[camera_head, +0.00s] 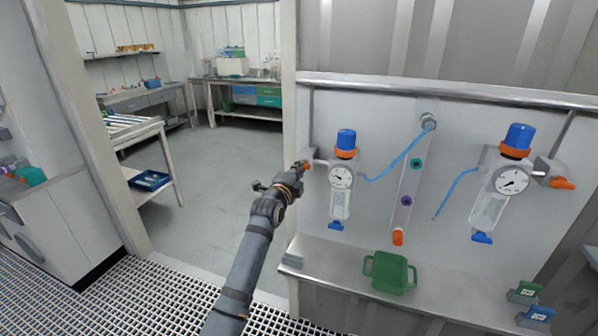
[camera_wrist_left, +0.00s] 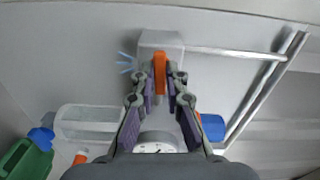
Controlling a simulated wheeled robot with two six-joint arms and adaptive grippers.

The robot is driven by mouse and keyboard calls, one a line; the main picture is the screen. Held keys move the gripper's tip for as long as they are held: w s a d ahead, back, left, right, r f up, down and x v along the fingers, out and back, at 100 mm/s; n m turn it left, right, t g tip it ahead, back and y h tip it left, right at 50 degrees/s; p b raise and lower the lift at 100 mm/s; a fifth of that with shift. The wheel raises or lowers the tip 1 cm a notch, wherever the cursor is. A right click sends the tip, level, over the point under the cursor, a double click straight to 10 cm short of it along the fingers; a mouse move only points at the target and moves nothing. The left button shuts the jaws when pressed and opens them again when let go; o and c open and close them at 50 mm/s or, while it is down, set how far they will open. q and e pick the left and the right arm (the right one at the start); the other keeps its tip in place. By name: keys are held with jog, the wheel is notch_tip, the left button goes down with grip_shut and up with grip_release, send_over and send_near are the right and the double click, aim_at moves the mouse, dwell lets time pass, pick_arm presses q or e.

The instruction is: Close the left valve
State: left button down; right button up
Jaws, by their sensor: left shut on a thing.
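The left valve has an orange handle (camera_head: 306,166) at the left side of the left vessel (camera_head: 340,204), which has a blue cap (camera_head: 346,139) and a round gauge (camera_head: 341,177). My left gripper (camera_head: 299,170) is at this handle. In the left wrist view the orange handle (camera_wrist_left: 160,73) stands between the fingertips of the left gripper (camera_wrist_left: 161,84), which is shut on it. A grey block (camera_wrist_left: 160,42) sits behind the handle. The right vessel (camera_head: 490,210) has its own orange valve handle (camera_head: 562,183) on its right side. My right gripper is not in view.
A green container (camera_head: 390,272) stands on the metal shelf (camera_head: 440,281) below the vessels. Blue tubes (camera_head: 398,156) run across the panel. A doorway on the left opens to a room with benches.

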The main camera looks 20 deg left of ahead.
pick_arm(q)
jog(key=shift+m, duration=0.6)
jog(key=c, duration=1.4)
grip_release()
jog(key=s, duration=1.2)
jog(key=shift+a, duration=0.2)
jog(key=shift+f, duration=0.1)
